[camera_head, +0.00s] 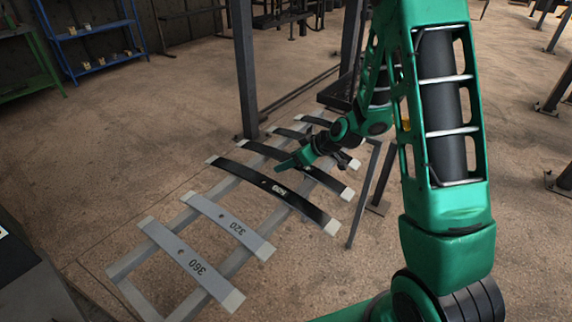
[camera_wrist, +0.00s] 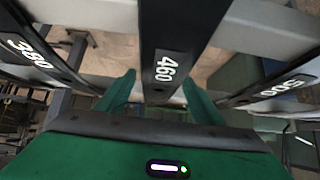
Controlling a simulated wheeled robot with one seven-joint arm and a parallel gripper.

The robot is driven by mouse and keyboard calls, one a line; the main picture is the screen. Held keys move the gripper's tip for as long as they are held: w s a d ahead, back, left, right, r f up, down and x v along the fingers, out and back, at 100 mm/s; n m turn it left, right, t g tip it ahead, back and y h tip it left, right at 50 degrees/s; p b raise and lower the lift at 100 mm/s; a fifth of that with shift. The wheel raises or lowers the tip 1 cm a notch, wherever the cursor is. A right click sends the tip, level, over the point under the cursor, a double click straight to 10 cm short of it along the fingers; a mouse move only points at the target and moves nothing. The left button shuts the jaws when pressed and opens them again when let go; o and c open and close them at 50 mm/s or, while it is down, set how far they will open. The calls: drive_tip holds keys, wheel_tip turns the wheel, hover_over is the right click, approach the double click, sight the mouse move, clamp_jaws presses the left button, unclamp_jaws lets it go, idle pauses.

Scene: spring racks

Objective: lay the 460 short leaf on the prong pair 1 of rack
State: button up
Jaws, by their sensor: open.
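The 460 leaf (camera_wrist: 172,30) is a dark strip with a white-printed label, in the middle of the wrist view. My gripper (camera_wrist: 158,95) is open, with one green finger on each side of this leaf. I cannot tell whether the fingers touch it. In the head view my gripper (camera_head: 315,158) is low over the row of black leaves, above a black leaf (camera_head: 262,150) with pale ends, partly hidden by my wrist. The rack's prong pair 1 cannot be made out in either view.
The leaves lie across a low grey frame (camera_head: 128,262). The 360 leaf (camera_head: 178,247) and 320 leaf (camera_head: 215,212) are grey. In the wrist view, the 380 leaf (camera_wrist: 45,55) and 500 leaf (camera_wrist: 270,92) flank the 460 leaf. A dark post (camera_head: 245,70) stands behind the frame.

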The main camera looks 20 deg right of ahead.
sight(289, 158)
drive_tip(key=shift+c, duration=0.6)
clamp_jaws()
drive_tip(key=shift+r, duration=0.1)
drive_tip(key=shift+w+r, duration=0.1)
drive_tip(key=shift+r, duration=4.9)
drive_tip(key=c, duration=0.9)
unclamp_jaws()
drive_tip(key=shift+c, duration=1.4)
